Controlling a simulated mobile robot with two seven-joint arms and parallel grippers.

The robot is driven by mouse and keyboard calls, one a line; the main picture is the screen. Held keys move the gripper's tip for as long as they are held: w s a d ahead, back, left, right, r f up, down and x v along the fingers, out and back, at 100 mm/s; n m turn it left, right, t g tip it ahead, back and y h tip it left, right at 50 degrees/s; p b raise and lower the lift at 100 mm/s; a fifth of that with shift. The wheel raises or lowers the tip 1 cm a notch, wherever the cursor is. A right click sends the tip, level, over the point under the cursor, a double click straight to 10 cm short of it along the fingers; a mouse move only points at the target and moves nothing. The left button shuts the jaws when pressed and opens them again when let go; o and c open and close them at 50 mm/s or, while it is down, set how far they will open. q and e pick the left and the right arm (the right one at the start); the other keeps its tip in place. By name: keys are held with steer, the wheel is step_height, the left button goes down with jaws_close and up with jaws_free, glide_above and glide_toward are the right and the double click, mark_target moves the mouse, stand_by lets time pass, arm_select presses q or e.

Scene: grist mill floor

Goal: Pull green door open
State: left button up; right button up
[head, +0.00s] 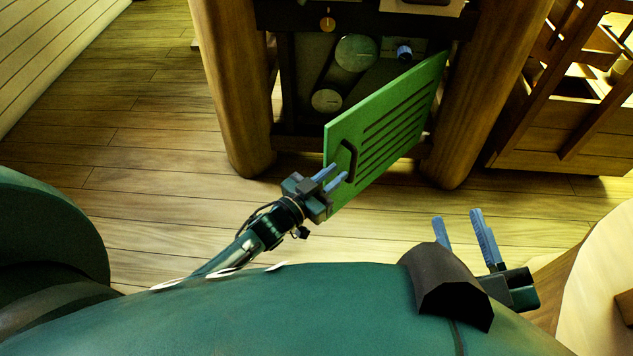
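The green door (385,128) is a slotted panel, standing swung outward from a dark cabinet frame, its hinge side at the right. A dark handle (346,160) is on its face near the free left edge. My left gripper (339,174) is at the lower end of this handle, its two blue fingers apart with a gap between them. I cannot tell whether a finger touches the handle. My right gripper (456,226) is open and empty, at the lower right, apart from the door.
Behind the door, round pulleys (356,53) and a belt show inside the cabinet. Thick wooden posts (236,85) flank it on both sides. A wooden structure (565,120) stands at the right. Plank floor (120,130) is clear at the left.

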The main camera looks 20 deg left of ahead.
arm_select(q)
steer(key=p+v, duration=0.1)
steer(key=v, duration=0.5)
arm_select(e)
steer(key=shift+s+d+f+g, duration=0.15)
steer(key=shift+f+g, duration=0.15)
steer(key=shift+h, duration=0.3)
